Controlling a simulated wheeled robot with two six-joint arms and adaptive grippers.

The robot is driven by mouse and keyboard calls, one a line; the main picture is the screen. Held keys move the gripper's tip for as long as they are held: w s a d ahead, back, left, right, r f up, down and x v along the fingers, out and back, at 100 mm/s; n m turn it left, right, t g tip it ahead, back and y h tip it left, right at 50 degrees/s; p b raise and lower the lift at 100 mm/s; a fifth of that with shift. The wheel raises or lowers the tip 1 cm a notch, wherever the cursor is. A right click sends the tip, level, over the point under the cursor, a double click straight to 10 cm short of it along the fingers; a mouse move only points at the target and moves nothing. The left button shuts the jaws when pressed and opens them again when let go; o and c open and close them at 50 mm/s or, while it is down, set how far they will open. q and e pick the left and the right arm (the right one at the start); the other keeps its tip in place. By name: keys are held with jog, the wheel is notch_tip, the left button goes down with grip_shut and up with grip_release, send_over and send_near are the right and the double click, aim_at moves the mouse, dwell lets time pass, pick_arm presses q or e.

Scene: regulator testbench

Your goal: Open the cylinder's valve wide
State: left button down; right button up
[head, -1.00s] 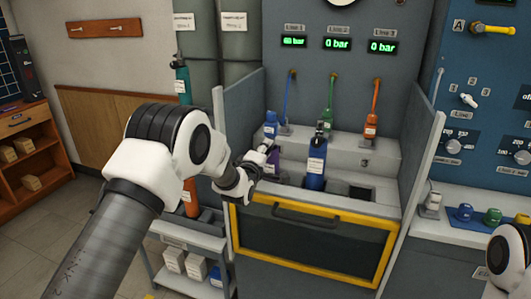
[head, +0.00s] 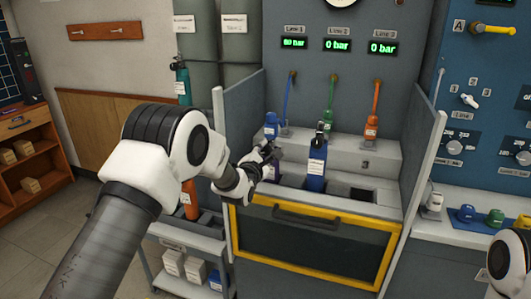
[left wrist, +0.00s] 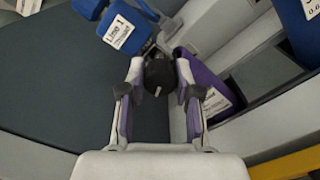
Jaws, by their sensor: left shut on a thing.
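A purple cylinder (head: 274,171) stands in the left place of the bench bay; it also shows in the left wrist view (left wrist: 197,78) with a white label. Its valve knob, round and black with a white mark (left wrist: 158,75), sits between my left fingers. My left gripper (head: 268,152) is shut on this knob, one finger on each side in the left wrist view (left wrist: 157,90). A blue regulator labelled Line 1 (head: 271,124) is just beyond the knob. My right gripper is out of view.
A blue cylinder (head: 316,170) stands in the middle place, right of my gripper. The right place (head: 361,193) looks empty. A grey side wall (head: 240,125) is close on the left. The yellow-framed front (head: 310,245) lies below. Line 2 and Line 3 displays read 0 bar.

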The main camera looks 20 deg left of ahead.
pick_arm(q)
jog(key=shift+n, duration=0.5)
jog(key=c, duration=0.8)
grip_release()
jog(key=shift+f, duration=0.1)
jog(key=s, duration=1.2)
jog(key=shift+a, duration=0.2)
